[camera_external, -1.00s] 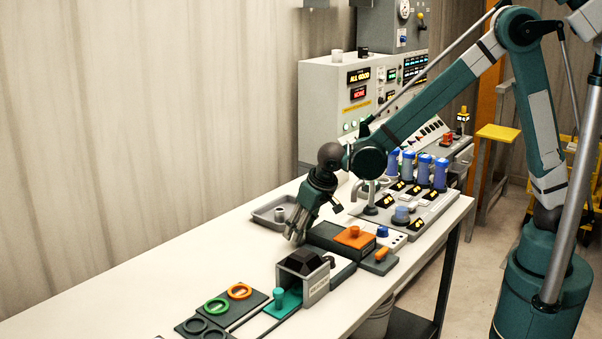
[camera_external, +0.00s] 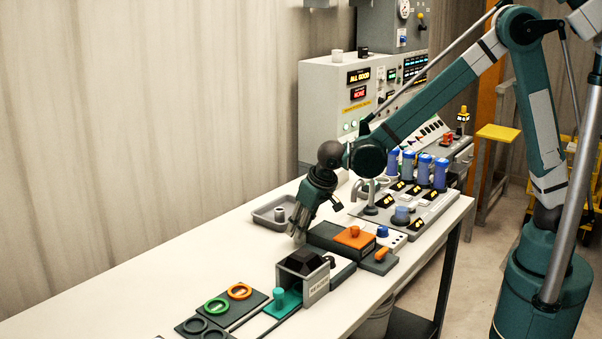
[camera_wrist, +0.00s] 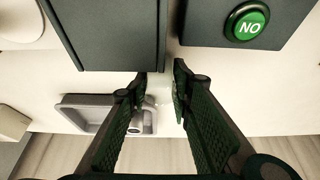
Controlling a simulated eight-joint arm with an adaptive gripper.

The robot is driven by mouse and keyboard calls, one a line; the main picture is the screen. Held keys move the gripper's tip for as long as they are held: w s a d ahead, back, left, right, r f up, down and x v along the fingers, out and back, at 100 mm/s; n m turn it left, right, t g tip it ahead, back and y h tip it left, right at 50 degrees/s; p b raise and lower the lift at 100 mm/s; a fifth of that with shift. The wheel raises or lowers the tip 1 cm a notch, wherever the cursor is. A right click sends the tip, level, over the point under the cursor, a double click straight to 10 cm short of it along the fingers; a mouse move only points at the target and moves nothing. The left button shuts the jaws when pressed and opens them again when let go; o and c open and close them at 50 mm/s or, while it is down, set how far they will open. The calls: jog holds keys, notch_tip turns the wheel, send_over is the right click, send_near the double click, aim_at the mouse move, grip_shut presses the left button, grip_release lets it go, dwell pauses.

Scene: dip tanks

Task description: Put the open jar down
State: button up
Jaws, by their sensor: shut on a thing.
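My gripper (camera_external: 297,233) points down over the white bench, just left of a dark block. In the wrist view its fingertips (camera_wrist: 160,88) are close together with a pale, see-through patch between them. I take this to be the clear jar (camera_wrist: 160,92), held between the fingers. Its outline is faint, and I cannot tell its rim or contents. In the external view only a faint pale shape shows at the fingertips. I cannot tell whether the jar touches the bench.
A grey tray (camera_external: 259,219) holding a small grey cylinder (camera_external: 280,214) lies behind the gripper. The dark block (camera_external: 322,235) with an orange knobbed lid (camera_external: 354,237) is close on the right. A black-topped box (camera_external: 316,288) stands in front. The bench (camera_external: 170,270) is clear at left.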

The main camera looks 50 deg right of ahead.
notch_tip(320, 180, up, 10)
jog(key=p, duration=0.2)
jog(key=shift+f, duration=0.25)
jog(key=shift+d, duration=0.1)
dwell(0.7)
jog(key=s+d+r+m+g+h+p, duration=0.1)
jog(key=s+d+r+m+g+p, duration=0.1)
jog(key=m, duration=0.7)
jog(key=s+d+r+m+g+h+p, duration=0.1)
jog(key=d+r+m+g+p, duration=0.2)
jog(key=d+m+p, duration=0.3)
jog(key=s+d+r+m+g+h+p, duration=0.1)
jog(key=d+r+m+p, duration=0.3)
jog(key=m, duration=0.8)
jog(key=shift+s+d+g+p, duration=0.5)
jog(key=shift+s+g+p, duration=0.05)
jog(key=shift+s+g, duration=0.25)
jog(key=shift+f, duration=0.15)
notch_tip(320, 180, down, 14)
jog(key=shift+r, duration=0.15)
